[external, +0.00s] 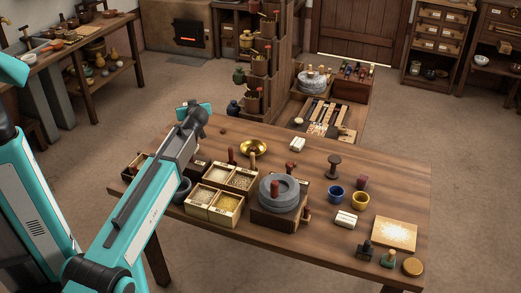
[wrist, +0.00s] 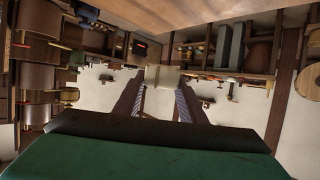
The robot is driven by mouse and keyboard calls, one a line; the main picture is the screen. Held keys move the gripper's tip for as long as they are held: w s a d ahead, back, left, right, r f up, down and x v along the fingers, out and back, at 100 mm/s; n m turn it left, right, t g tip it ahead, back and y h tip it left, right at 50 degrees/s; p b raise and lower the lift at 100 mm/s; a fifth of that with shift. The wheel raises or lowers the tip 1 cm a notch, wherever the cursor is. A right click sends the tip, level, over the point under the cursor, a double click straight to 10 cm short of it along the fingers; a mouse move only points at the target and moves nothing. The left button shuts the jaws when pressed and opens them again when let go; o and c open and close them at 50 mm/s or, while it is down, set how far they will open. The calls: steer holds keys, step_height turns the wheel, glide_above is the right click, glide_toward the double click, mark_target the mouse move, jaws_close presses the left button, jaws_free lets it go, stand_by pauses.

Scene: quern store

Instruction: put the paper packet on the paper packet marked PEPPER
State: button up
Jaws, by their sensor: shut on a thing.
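My gripper (wrist: 160,90) shows in the wrist view with its two dark fingers shut on a pale, blocky paper packet (wrist: 162,76) at the fingertips. In the external view the fingers and held packet are hidden behind my arm, above the table's left back part. A small white packet (external: 297,144) lies near the table's back edge. Another white packet (external: 346,220) with dark print lies front right, left of a pale board. The print on both is too small to read, so I cannot tell which is marked PEPPER.
The wooden table (external: 310,245) also holds a grey quern (external: 279,193), open grain boxes (external: 228,208), a brass bowl (external: 253,148), a dark spool (external: 334,166), blue (external: 336,194) and yellow (external: 360,200) cups, and small bottles (external: 388,259).

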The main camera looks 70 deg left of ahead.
steer(key=n+g, duration=0.1)
steer(key=d+r+n+g, duration=0.1)
steer(key=shift+s+g, duration=0.3)
steer(key=shift+g, duration=0.1)
steer(key=shift+s+d+r+n+g+b, duration=0.2)
steer(key=shift+r+n+g, duration=0.1)
steer(key=shift+n+g, duration=0.15)
steer(key=shift+s+d+r+n+g+b, duration=0.1)
steer(key=shift+d+r+n+g, duration=0.15)
steer(key=shift+n+g, duration=0.2)
steer(key=shift+s+d+r+n+g+h, duration=0.55)
steer(key=shift+d+r+n+g+h, duration=1.45)
steer(key=shift+d+r+n+g, duration=1.3)
step_height(320, 180, down, 10)
steer(key=shift+a+m+t+b, duration=0.3)
steer(key=shift+a+b, duration=0.1)
steer(key=shift+a, duration=0.05)
steer(key=shift+f, duration=0.15)
steer(key=shift+f, duration=3.05)
steer(key=shift+f, duration=1.9)
